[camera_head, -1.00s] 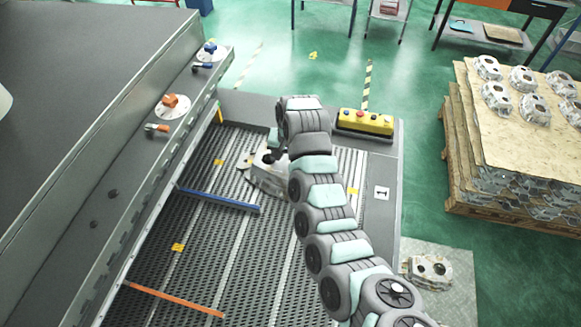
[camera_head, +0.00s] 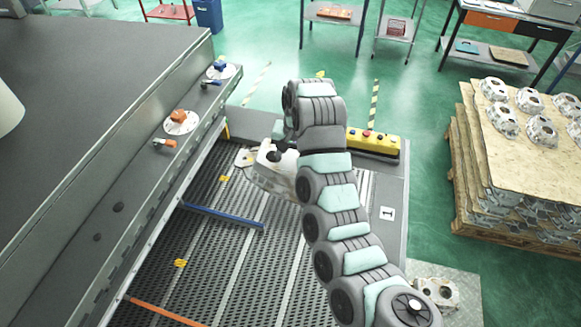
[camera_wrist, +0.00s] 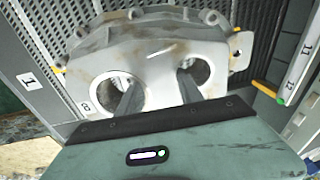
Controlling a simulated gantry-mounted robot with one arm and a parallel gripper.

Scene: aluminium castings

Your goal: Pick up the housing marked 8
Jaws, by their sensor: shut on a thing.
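The housing, a grey cast piece with two round openings, fills the upper middle of the wrist view (camera_wrist: 150,58). My gripper (camera_wrist: 157,82) has one finger in each opening and is shut on the housing. In the head view the housing (camera_head: 270,176) is over the far end of the slatted bed, partly hidden by my arm. Whether it clears the bed is hard to tell there.
A yellow button box (camera_head: 372,143) stands just right of my arm. A blue bar (camera_head: 222,215) and an orange bar (camera_head: 165,312) cross the bed. Another casting (camera_head: 437,292) lies on a plate at lower right. A pallet of castings (camera_head: 520,150) stands at right.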

